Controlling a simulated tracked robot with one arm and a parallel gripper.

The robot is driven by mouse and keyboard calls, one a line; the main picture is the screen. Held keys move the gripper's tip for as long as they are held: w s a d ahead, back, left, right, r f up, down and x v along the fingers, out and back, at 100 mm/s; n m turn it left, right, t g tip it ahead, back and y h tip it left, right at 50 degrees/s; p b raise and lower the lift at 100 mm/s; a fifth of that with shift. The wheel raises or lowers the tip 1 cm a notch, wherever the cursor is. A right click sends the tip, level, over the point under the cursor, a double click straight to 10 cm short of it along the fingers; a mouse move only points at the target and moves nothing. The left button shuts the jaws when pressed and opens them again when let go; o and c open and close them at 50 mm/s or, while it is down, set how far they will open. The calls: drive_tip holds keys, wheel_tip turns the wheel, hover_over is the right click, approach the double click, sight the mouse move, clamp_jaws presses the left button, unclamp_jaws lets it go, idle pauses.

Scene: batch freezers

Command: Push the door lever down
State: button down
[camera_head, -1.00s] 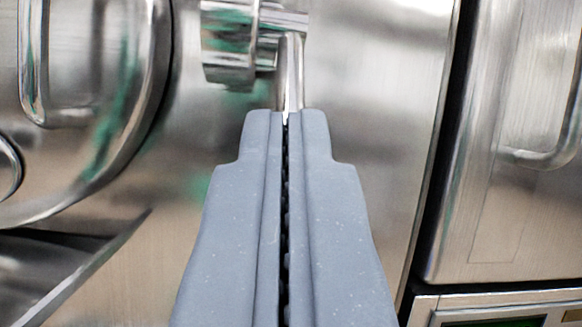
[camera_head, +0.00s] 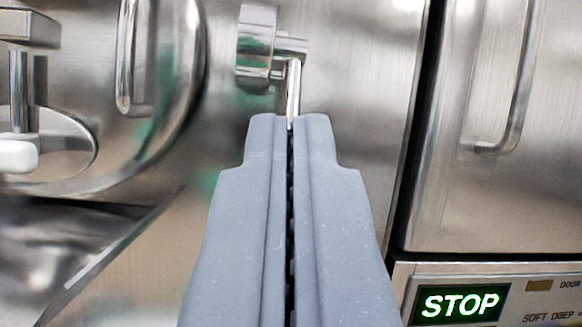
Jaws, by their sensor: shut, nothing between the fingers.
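The door lever (camera_head: 293,88) is a thin chrome rod. It hangs down from a round chrome hub (camera_head: 256,45) on the steel front of the machine. My gripper (camera_head: 290,122) is grey, shut and empty, and points at the lever from the near side. The fingertips overlap the lower end of the lever in the picture and hide it. I cannot tell whether they touch it.
At the left is a round steel door (camera_head: 180,60) with a vertical handle (camera_head: 126,60), and a steel chute (camera_head: 60,250) below it. At the right, past a dark gap, stands another steel panel (camera_head: 450,190) with a bent handle (camera_head: 515,90). Below it is a lit STOP display (camera_head: 459,304).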

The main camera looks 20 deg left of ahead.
drive_tip(key=shift+f+b+v, duration=0.2)
drive_tip(key=shift+b+v, duration=1)
drive_tip(key=shift+v, duration=0.1)
drive_tip(key=shift+f+b+v, duration=0.15)
drive_tip(key=shift+b+v, duration=1.05)
drive_tip(key=shift+v, duration=0.15)
drive_tip(key=shift+w, duration=0.25)
drive_tip(key=w+d+r+m+g+h+p, duration=0.1)
drive_tip(key=w+d+r+m+h, duration=0.1)
drive_tip(key=d+r, duration=0.35)
drive_tip(key=w+d+r+m+g+h+p, duration=0.1)
drive_tip(key=w+d+r+m+h+p, duration=0.15)
drive_tip(key=r, duration=0.65)
drive_tip(key=w+d+r+m+g+h+p, duration=0.15)
drive_tip(key=d+r, duration=0.25)
drive_tip(key=r, duration=0.4)
drive_tip(key=s+d+r+g+h+p, duration=0.2)
drive_tip(key=s+d+r+h, duration=0.1)
drive_tip(key=s+d+r, duration=1.3)
wheel_tip(320, 180, up, 2)
drive_tip(key=shift+s+r+g+h, duration=0.1)
drive_tip(key=shift+s+g+h, duration=0.1)
drive_tip(key=shift+g+h, duration=0.15)
